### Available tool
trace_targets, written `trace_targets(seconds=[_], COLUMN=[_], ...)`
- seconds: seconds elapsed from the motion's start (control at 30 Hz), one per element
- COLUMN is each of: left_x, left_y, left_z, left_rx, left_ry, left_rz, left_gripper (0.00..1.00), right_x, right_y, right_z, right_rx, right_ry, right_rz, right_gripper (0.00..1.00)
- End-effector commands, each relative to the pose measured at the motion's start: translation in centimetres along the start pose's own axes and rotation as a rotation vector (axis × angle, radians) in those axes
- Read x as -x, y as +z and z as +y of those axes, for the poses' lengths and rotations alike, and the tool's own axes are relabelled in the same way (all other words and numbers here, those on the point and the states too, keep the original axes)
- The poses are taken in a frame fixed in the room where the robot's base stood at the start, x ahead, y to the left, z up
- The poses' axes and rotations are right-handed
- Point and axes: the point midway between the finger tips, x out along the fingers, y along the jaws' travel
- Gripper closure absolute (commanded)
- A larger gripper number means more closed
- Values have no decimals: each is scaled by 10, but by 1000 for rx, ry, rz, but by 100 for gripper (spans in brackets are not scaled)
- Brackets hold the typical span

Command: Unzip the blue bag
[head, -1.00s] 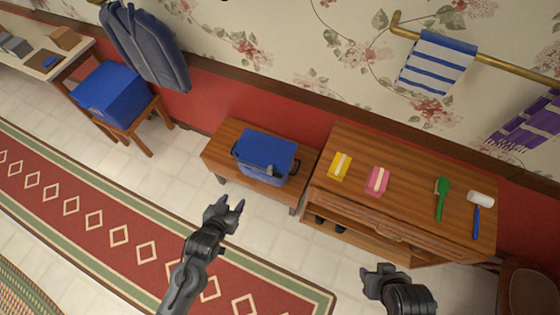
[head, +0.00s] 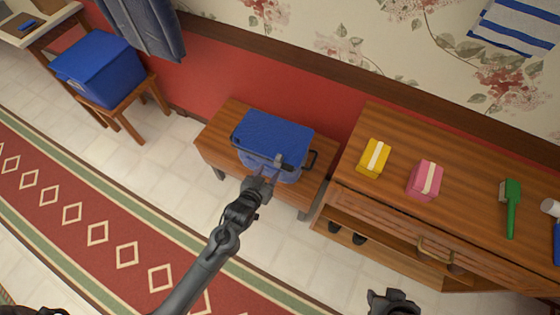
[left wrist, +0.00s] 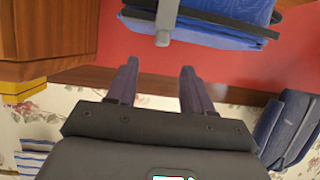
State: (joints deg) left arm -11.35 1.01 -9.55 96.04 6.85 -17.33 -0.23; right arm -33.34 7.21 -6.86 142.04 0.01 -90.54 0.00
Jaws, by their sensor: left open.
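The blue bag (head: 275,133) stands on a small wooden bench, with black handles at its sides. A grey tab (head: 279,161) shows at its front edge near my left gripper. In the left wrist view the bag (left wrist: 225,10) is at the top, and the grey tab (left wrist: 165,20) hangs from a dark band. My left gripper (head: 268,174) is at the front of the bag, its fingers close to the tab. In the left wrist view its fingers (left wrist: 160,85) are apart with nothing between them. My right gripper (head: 392,300) is at the bottom edge, partly cut off, away from the bag.
The bench (head: 218,143) stands beside a wooden cabinet (head: 385,200) with a yellow box (head: 374,157), a pink box (head: 424,180) and a green brush (head: 511,205). A blue box (head: 98,67) sits on a chair at left. A red rug (head: 75,215) lies on the floor.

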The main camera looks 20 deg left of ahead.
Motion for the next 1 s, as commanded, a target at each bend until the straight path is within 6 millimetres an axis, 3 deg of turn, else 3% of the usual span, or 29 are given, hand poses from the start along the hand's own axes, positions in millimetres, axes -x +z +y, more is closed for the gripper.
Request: trace_targets(seconds=[0.17, 0.7, 1.0], left_x=[-15, -94, -109], left_y=[1, 1, -1], left_z=[-1, -1, -1], left_rx=[0, 0, 0], left_ry=[-1, 0, -1], left_rz=[6, 4, 5], left_gripper=[49, 49, 49], right_x=[-7, -31, -35], right_y=[2, 8, 9], right_z=[0, -3, -3], right_rx=[-1, -8, -8], right_ry=[0, -6, -6], right_rz=[2, 5, 5], right_gripper=[57, 57, 57])
